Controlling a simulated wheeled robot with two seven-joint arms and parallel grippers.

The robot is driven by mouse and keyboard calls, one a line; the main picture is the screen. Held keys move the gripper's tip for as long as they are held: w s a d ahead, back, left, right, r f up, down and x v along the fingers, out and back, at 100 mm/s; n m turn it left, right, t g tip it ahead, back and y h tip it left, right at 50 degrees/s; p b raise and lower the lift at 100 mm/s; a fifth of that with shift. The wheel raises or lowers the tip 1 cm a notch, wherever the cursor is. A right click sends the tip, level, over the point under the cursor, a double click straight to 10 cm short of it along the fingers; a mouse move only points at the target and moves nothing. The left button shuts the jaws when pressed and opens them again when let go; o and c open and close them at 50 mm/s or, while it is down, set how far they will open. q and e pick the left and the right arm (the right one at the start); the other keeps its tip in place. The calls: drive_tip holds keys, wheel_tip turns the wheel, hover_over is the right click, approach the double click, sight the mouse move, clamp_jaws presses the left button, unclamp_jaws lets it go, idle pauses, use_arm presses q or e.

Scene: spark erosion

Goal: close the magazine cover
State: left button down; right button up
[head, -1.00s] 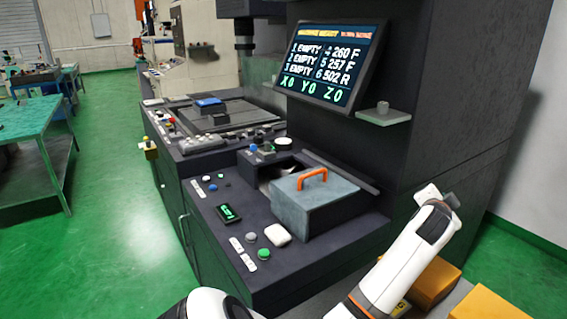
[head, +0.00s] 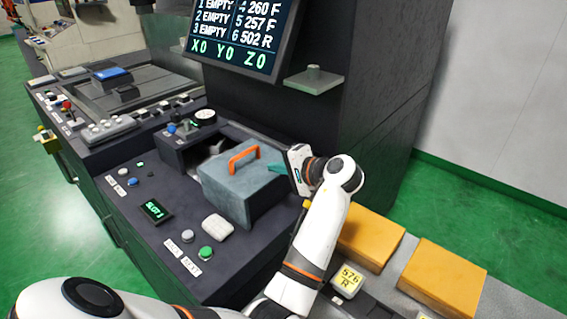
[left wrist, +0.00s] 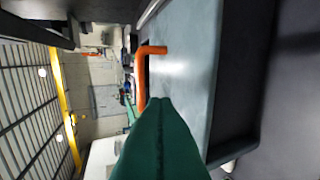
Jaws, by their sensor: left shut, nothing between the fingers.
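The magazine cover (head: 236,190) is a grey-blue box lid with an orange handle (head: 243,158), on the dark machine console. A dark opening (head: 204,152) shows beyond its far left side, so the magazine is partly uncovered. My left gripper (head: 274,167) is shut and empty, its teal fingers at the cover's right side, near the top edge. In the left wrist view the shut fingers (left wrist: 158,105) point along the cover's pale surface (left wrist: 192,75) toward the handle (left wrist: 144,75). Whether they touch the cover is unclear. My right gripper is not in view.
The console holds a green button (head: 206,253), a white pad (head: 217,225) and a small display (head: 155,210). The monitor (head: 243,35) and a small shelf (head: 314,79) overhang behind. Orange blocks (head: 444,275) and a 576 R label block (head: 347,281) lie at the right.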

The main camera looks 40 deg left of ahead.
sight(253, 170)
use_arm(q)
drive_tip(key=x, duration=0.3)
drive_tip(key=r+p+x, duration=0.1)
drive_tip(key=x, duration=0.2)
drive_tip(key=shift+a+p, duration=0.3)
drive_tip(key=shift+a, duration=0.15)
drive_tip(key=shift+w+a+r, duration=0.1)
drive_tip(key=shift+a, duration=0.7)
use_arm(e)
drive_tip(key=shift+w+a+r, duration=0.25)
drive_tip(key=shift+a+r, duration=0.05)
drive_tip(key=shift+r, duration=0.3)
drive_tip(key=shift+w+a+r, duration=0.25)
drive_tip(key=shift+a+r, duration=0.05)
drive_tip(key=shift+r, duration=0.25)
use_arm(q)
drive_tip(key=shift+a, duration=0.55)
drive_tip(key=w+a, duration=0.1)
drive_tip(key=a, duration=1.4)
drive_tip(key=shift+w+a+r, duration=0.15)
drive_tip(key=shift+a, duration=0.05)
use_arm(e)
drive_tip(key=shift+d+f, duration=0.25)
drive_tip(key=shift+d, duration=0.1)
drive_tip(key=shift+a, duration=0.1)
